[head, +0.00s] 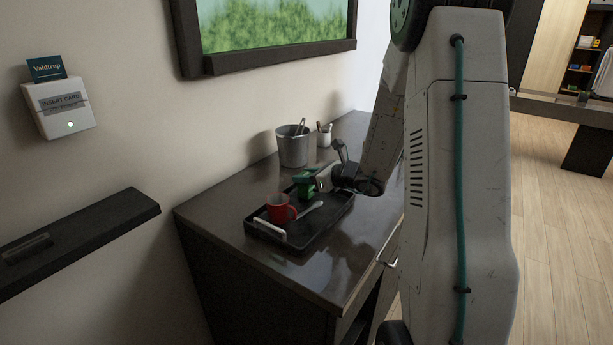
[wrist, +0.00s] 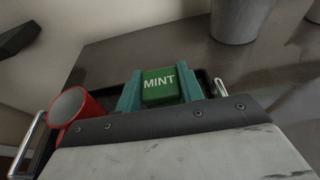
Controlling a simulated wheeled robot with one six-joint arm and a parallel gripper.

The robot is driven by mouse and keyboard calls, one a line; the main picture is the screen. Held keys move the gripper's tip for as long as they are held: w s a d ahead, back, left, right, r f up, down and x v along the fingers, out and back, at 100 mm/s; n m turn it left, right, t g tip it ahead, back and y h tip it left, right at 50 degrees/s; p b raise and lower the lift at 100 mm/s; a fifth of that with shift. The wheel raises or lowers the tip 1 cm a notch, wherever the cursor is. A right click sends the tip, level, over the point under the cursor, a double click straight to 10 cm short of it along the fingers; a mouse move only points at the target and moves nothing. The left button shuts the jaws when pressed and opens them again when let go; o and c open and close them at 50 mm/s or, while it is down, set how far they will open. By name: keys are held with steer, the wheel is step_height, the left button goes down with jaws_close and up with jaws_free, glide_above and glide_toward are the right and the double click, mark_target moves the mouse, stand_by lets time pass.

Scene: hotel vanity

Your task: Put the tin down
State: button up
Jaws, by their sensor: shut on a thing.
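The green tin (wrist: 160,84), marked MINT, is between the teal fingers of my gripper (wrist: 160,92) in the wrist view. My gripper is shut on it. In the head view the tin (head: 305,188) is at my gripper (head: 312,182), over the far part of the black tray (head: 281,245). I cannot tell whether the tin's base touches the tray. The tin looks upright.
A red mug (head: 280,209) stands in the tray, left of the tin in the wrist view. A pale spoon (head: 310,209) lies beside the mug. A metal bucket (head: 293,149) and a small cup (head: 324,138) stand behind. The dark counter (head: 225,207) is bare around the tray.

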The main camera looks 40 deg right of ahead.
steer(key=shift+f, duration=0.1)
steer(key=o, duration=1.1)
